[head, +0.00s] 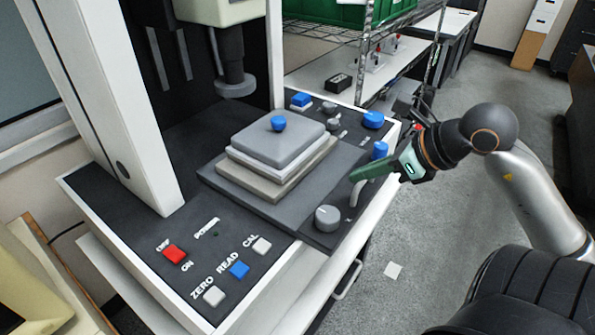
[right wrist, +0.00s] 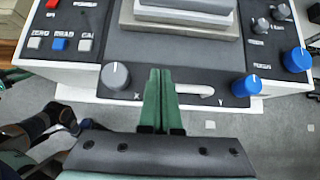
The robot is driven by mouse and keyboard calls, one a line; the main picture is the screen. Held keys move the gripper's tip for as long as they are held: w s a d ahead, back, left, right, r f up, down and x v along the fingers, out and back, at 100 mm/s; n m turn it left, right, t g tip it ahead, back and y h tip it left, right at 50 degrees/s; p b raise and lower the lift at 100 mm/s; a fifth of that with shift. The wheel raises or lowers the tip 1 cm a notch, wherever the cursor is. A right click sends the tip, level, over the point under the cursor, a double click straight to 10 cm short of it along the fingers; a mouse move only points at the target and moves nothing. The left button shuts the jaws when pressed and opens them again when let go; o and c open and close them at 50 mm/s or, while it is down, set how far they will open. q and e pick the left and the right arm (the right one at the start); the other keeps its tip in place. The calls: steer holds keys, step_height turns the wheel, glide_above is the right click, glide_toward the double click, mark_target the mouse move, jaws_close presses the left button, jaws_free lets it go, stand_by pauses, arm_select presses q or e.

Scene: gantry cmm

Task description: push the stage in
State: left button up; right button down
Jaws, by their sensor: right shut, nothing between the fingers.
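The stage (head: 275,142) is a stack of grey and beige plates with a blue knob (head: 278,123) on top, on a dark sliding plate (head: 225,178). A pale handle (right wrist: 193,90) sits at its front edge, between a grey X knob (head: 327,218) and a blue Y knob (head: 380,150). My right gripper (head: 357,174) is shut and empty, its green fingers at the handle. In the right wrist view, the shut fingers (right wrist: 160,73) cover the handle's left part. I cannot tell whether they touch it.
Red (head: 174,254), blue (head: 239,270) and white buttons are at the panel's front left. The probe head (head: 235,85) hangs above the stage's back. More blue and grey knobs stand on the right of the panel. A wire rack is behind; open floor lies right.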

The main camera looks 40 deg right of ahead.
mark_target(301, 183)
steer(key=shift+w+a+f, duration=0.15)
steer(key=shift+w+f, duration=0.2)
steer(key=shift+f, duration=0.2)
steer(key=x, duration=0.7)
steer(key=shift+w+a+f+b, duration=0.1)
steer(key=shift+w+f+b, duration=0.15)
steer(key=shift+b, duration=0.05)
steer(key=w, duration=0.2)
steer(key=shift+w+a+f, duration=0.1)
steer(key=shift+w+a, duration=0.25)
steer(key=shift+w+a+p, duration=0.25)
steer(key=shift+w+p, duration=0.1)
steer(key=shift+w, duration=0.4)
arm_select(q)
steer(key=shift+s+d, duration=0.1)
steer(key=shift+s, duration=0.15)
arm_select(e)
steer(key=shift+f, duration=0.1)
arm_select(q)
steer(key=shift+s+f, duration=0.1)
